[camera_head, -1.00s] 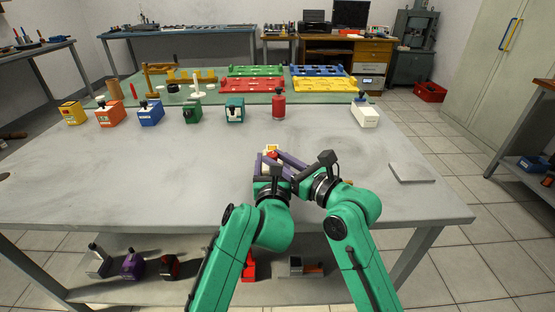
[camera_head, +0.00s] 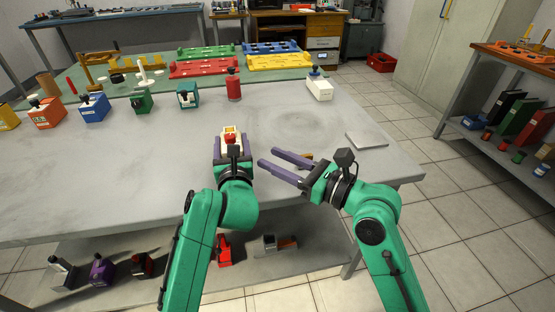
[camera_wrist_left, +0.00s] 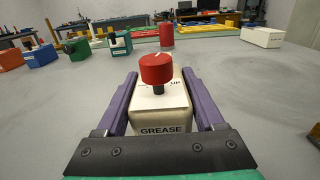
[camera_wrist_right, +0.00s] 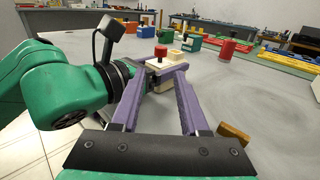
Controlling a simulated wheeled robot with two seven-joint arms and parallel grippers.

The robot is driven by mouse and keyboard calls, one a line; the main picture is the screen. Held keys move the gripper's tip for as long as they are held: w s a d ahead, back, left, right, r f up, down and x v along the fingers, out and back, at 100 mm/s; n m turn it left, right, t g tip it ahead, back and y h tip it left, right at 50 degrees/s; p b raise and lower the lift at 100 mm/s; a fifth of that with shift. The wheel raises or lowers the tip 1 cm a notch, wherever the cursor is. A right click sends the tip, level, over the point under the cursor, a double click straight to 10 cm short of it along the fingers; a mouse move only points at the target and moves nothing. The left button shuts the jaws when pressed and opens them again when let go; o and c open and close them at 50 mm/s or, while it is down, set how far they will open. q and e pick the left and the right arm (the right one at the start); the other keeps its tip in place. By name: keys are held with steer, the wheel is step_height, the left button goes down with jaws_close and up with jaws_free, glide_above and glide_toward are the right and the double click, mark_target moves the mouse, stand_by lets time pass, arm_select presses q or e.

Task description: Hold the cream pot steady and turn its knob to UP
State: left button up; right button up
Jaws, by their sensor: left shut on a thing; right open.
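The cream pot (camera_head: 232,146) stands upright on the grey table and has a red knob (camera_head: 230,132) on top. In the left wrist view the pot (camera_wrist_left: 160,108) reads GREASE, with UP printed on its top, right of the red knob (camera_wrist_left: 157,68). A pale mark shows at the knob's far edge; its exact aim is hard to tell. My left gripper (camera_wrist_left: 160,80) is shut on the pot's sides. My right gripper (camera_head: 267,157) is open and empty, apart from the pot on its right, fingers pointing toward it. The right wrist view shows the knob (camera_wrist_right: 160,51) beyond its fingers.
A small brown-yellow block (camera_wrist_right: 233,134) lies near my right gripper. A flat pale pad (camera_head: 366,142) lies at the table's right. A red bottle (camera_head: 233,88), a white box (camera_head: 319,90) and several coloured pots stand farther back.

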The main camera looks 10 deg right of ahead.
steer(key=shift+s+d, duration=0.2)
